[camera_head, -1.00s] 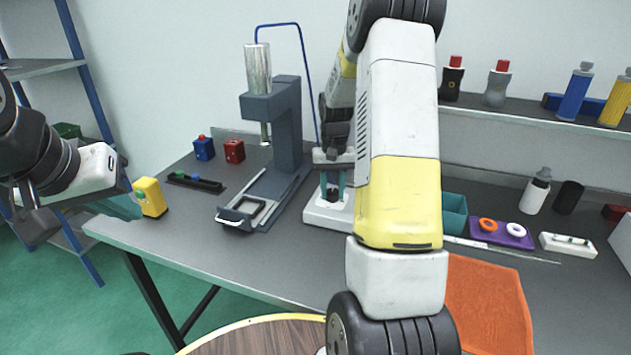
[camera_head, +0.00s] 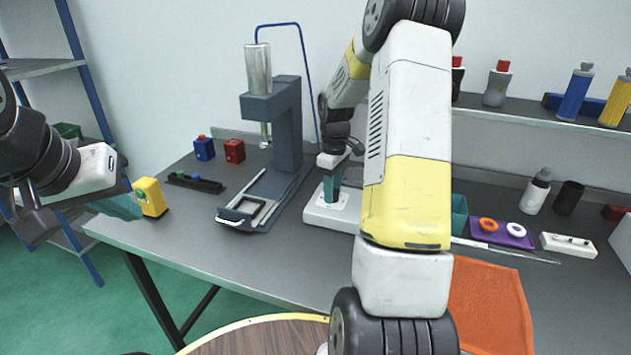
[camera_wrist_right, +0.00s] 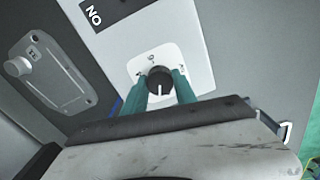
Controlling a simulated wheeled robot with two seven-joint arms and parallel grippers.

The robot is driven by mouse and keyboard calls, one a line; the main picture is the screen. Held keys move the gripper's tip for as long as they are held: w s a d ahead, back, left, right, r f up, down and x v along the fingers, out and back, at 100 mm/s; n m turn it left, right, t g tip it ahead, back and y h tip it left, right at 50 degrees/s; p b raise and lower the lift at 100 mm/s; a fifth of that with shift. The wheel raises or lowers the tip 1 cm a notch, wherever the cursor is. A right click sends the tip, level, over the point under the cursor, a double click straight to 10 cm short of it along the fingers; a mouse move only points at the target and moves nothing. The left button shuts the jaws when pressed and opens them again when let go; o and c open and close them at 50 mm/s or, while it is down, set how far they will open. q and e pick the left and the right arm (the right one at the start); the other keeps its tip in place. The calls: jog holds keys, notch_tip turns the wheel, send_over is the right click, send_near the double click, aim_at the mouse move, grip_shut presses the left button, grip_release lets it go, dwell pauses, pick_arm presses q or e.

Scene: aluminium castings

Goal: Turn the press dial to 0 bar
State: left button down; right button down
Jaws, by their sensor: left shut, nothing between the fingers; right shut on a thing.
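The press dial (camera_wrist_right: 159,80) is a small black knob with a white line, on a white plate in the right wrist view. The line points toward the bottom of that picture; the small marks around the knob are too blurred to read. My right gripper (camera_wrist_right: 160,88) is shut on the dial, one teal finger on each side. In the head view my right gripper (camera_head: 332,188) reaches down to a low white box (camera_head: 318,215) and hides the knob. The grey-blue press (camera_head: 288,130) stands left of it. My left gripper (camera_head: 124,205) is shut and empty at the left.
A yellow block (camera_head: 150,197) stands by the table's left edge, close to my left gripper. Red (camera_head: 234,151) and blue (camera_head: 204,149) blocks and a black tray (camera_head: 195,182) lie left of the press. A purple tray (camera_head: 505,235) and an orange mat (camera_head: 488,300) lie right.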

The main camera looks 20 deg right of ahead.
jog(key=n, duration=0.5)
dwell(0.6)
jog(key=c, duration=1)
grip_release()
notch_tip(320, 180, up, 8)
jog(key=shift+f, duration=0.25)
jog(key=shift+r, duration=0.2)
